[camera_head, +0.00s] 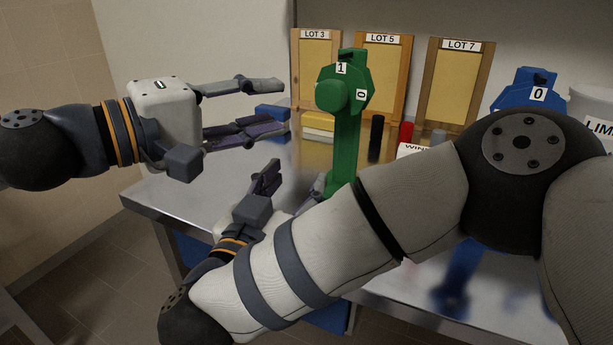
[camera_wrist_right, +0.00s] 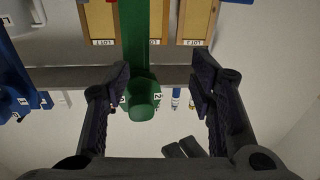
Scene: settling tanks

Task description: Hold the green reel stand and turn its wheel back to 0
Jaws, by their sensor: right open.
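The green reel stand (camera_head: 345,150) stands upright on the metal table. Its green wheel (camera_head: 357,80) shows a 1 label at the top and a 0 label on the right, with a round knob in front. In the right wrist view, the picture is upside down and the green post (camera_wrist_right: 135,35) and knob (camera_wrist_right: 143,100) appear between the fingers, not gripped. My left gripper (camera_head: 284,107) is open and empty, left of the wheel and apart from it. My right gripper (camera_head: 270,178), also in its wrist view (camera_wrist_right: 162,82), is open, low at the left of the post; my arm partly hides it.
A blue stand (camera_head: 538,82) labelled 0 and a white bucket (camera_head: 594,108) are at the right. LOT boards (camera_head: 455,80) lean at the back. A black cylinder (camera_head: 376,138) and a red one (camera_head: 406,132) stand right of the post. A blue box (camera_head: 272,112) is behind my left gripper.

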